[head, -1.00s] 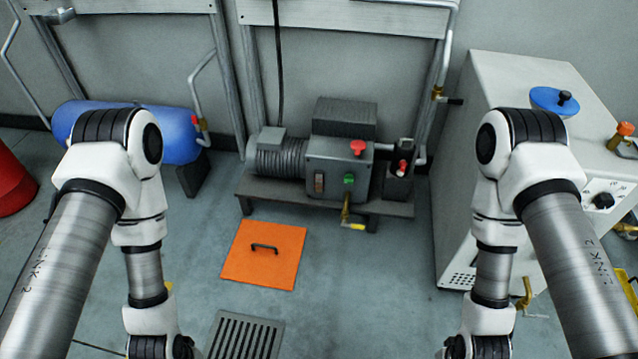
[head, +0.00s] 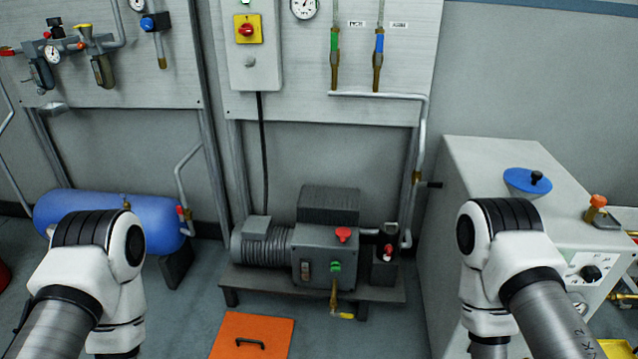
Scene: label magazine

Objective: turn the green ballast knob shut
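A small green knob (head: 335,267), which matches the ballast knob, is on the front of the dark grey pump unit (head: 316,262) low against the wall. It is too small to tell how far it is turned. A red knob (head: 343,234) is above it and a brass drain valve with a yellow handle (head: 341,316) hangs below it. My two arms show at the left and right, apart from the pump. Both grippers are out of view below the picture.
A blue tank (head: 95,222) lies at the left. A white cabinet with a blue cap (head: 526,181) stands at the right. An orange floor hatch (head: 276,334) lies before the pump. A wall panel (head: 290,86) carries green-handled (head: 334,43) and blue-handled (head: 379,44) valves.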

